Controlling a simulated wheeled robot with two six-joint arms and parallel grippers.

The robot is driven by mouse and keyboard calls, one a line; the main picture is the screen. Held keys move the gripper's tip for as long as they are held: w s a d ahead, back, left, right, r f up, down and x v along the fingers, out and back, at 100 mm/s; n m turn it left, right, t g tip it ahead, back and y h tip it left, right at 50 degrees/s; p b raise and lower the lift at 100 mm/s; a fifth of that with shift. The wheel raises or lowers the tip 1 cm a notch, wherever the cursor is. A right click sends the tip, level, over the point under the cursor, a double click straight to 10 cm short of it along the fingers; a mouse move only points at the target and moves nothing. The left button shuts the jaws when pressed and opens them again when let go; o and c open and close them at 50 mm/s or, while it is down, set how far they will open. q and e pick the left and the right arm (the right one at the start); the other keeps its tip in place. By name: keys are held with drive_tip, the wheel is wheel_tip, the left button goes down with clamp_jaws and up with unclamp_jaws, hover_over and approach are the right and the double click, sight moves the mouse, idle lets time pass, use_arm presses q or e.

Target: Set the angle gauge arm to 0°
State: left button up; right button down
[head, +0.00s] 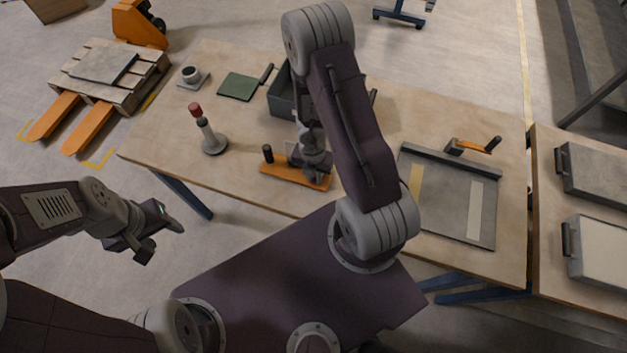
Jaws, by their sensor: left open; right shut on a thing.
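No angle scale or degree marks can be read in the head view. A grey block with an orange arm (474,146) ending in a dark knob sits at the back edge of the grey tray; I cannot tell whether this is the gauge arm. My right gripper (316,180) points down over an orange bar (282,175) with a black upright knob (267,154) at its left end. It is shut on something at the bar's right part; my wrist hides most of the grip. My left gripper (163,233) is open and empty, off the table's front left, above the floor.
The grey tray (484,232) with two pale strips lies on the right of the wooden table (225,65). A red-topped tool (208,135), a small cup (191,75), a green plate (238,87) and a dark bin (281,96) stand left and behind. A second table holds grey cases (597,175).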

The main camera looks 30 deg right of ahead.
drive_tip(key=shift+s, duration=0.1)
drive_tip(key=c, duration=1.3)
unclamp_jaws()
drive_tip(key=shift+c, duration=0.2)
wheel_tip(320, 180, up, 9)
drive_tip(key=p, duration=0.9)
drive_tip(key=shift+a, duration=0.1)
